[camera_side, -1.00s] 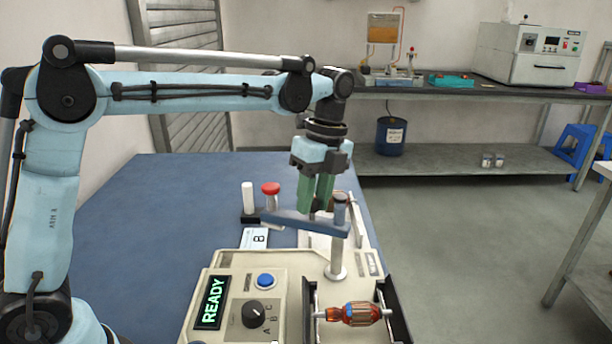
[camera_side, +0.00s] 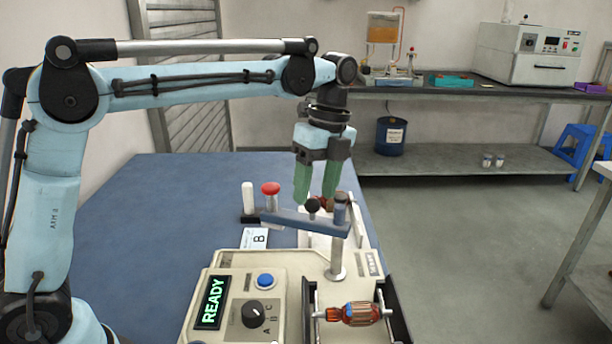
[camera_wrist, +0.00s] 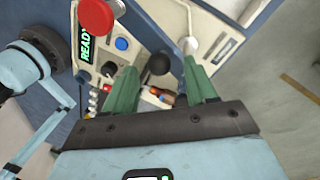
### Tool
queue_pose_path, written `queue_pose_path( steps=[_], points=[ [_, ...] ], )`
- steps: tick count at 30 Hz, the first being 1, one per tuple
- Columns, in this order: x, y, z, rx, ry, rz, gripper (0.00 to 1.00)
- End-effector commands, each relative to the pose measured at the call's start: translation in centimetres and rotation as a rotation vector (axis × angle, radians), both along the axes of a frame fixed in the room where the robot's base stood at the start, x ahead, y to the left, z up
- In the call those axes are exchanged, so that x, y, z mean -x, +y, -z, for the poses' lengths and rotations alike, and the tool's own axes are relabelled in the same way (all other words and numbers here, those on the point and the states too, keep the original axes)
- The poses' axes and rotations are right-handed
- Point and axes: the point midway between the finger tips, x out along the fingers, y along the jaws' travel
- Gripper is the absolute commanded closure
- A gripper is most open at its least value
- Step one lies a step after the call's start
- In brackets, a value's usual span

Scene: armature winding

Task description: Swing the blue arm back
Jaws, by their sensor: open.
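The blue arm (camera_side: 290,220) is a flat bar that runs left from a metal post (camera_side: 338,262) behind the armature. A dark round knob (camera_side: 312,206) stands on top of it. My gripper (camera_side: 316,199) has green fingers spread apart, with the tips at about the height of the knob. In the wrist view the knob (camera_wrist: 160,63) shows between the two fingers, with clear space on each side, and nothing is held. The orange and copper armature (camera_side: 355,313) lies in a cradle in front of the post.
The control panel has a lit READY display (camera_side: 212,302), a blue button (camera_side: 265,280) and a dial (camera_side: 254,314). A red-topped knob (camera_side: 270,188) and a white post (camera_side: 248,198) stand behind the arm's left end. The blue mat (camera_side: 190,220) at left is clear.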

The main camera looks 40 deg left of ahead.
Motion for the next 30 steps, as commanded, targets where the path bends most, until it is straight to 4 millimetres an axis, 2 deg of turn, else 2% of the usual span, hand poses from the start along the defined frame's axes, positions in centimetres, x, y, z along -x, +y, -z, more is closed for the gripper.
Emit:
queue_pose_path(
  steps=[6,15,21,30],
  points=[
    [-0.7,-0.1,-3.4,0.0,0.0,0.0,0.44],
    [-1.4,-0.3,-7.4,0.0,-0.001,0.001,0.44],
    [-1.8,-0.3,-9.0,0.0,-0.001,0.001,0.44],
    [-1.9,-0.3,-9.7,-0.001,-0.001,0.001,0.44]
  ],
)
